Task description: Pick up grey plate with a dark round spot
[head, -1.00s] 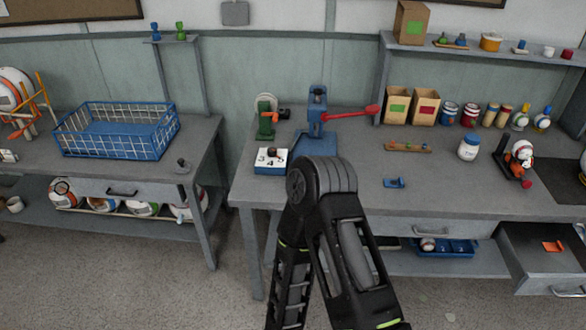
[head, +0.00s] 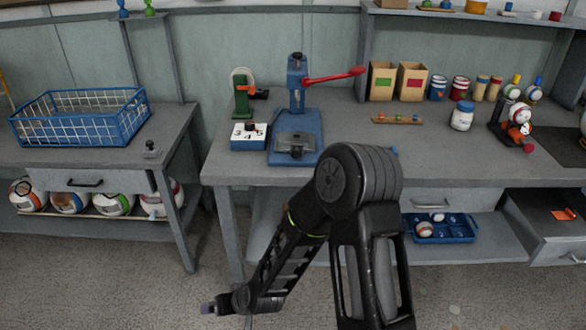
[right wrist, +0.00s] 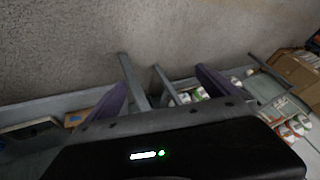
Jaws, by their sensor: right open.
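A grey plate (head: 297,141) lies on the blue base of the lever press (head: 312,122) in the head view. A dark round part shows at its front edge; I cannot tell whether it is a spot on the plate or a separate part. My right gripper (head: 208,308) shows at the lower left of the folded arm, low over the floor, in front of the bench and well away from the plate. In the right wrist view the gripper (right wrist: 160,92) has its purple fingers apart with nothing between them. My left gripper is not in view.
A white number box (head: 249,136) and green tool (head: 243,95) stand left of the press. A small grey piece with a dark knob (head: 150,150) sits on the left table, near a blue wire basket (head: 82,117). My arm hides part of the bench front. Floor between tables is open.

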